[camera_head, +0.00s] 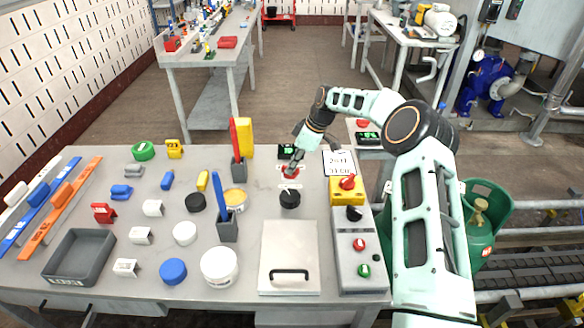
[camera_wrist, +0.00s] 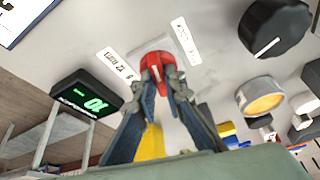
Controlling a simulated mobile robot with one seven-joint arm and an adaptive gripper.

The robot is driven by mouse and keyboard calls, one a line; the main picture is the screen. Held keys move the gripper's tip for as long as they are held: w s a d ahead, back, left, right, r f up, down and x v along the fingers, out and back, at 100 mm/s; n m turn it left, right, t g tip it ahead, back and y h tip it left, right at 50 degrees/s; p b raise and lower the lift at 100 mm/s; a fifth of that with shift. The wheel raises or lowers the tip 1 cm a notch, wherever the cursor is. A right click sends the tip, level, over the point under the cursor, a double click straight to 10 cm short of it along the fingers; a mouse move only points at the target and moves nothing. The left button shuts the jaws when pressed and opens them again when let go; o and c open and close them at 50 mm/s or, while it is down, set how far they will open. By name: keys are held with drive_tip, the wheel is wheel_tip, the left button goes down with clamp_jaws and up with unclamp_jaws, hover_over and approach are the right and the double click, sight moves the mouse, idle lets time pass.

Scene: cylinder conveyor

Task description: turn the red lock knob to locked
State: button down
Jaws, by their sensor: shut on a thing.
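The red lock knob (camera_head: 290,172) sits on the grey table near its far edge, with small white label strips beside it. In the wrist view the red knob (camera_wrist: 156,68) is at upper middle, with a white label strip (camera_wrist: 115,65) to its left and another (camera_wrist: 186,40) to its right. My gripper (camera_head: 294,163) reaches down to it from the right. In the wrist view my gripper's fingertips (camera_wrist: 160,78) are closed on the knob, one on each side. The fingers hide part of the knob. I cannot read the labels well enough to tell its setting.
A black knob (camera_head: 290,198) stands just in front. A small display with green digits (camera_head: 286,151) is behind the red knob. A control box with a red knob (camera_head: 348,182) is to the right, a lidded panel (camera_head: 290,250) in front. Upright holders (camera_head: 239,170) stand left.

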drive_tip(key=shift+w+n+g, duration=0.1)
drive_tip(key=shift+n+g, duration=0.5)
drive_tip(key=shift+n, duration=0.7)
drive_tip(key=c, duration=2)
unclamp_jaws()
drive_tip(key=shift+r, duration=0.1)
drive_tip(key=v, duration=1.2)
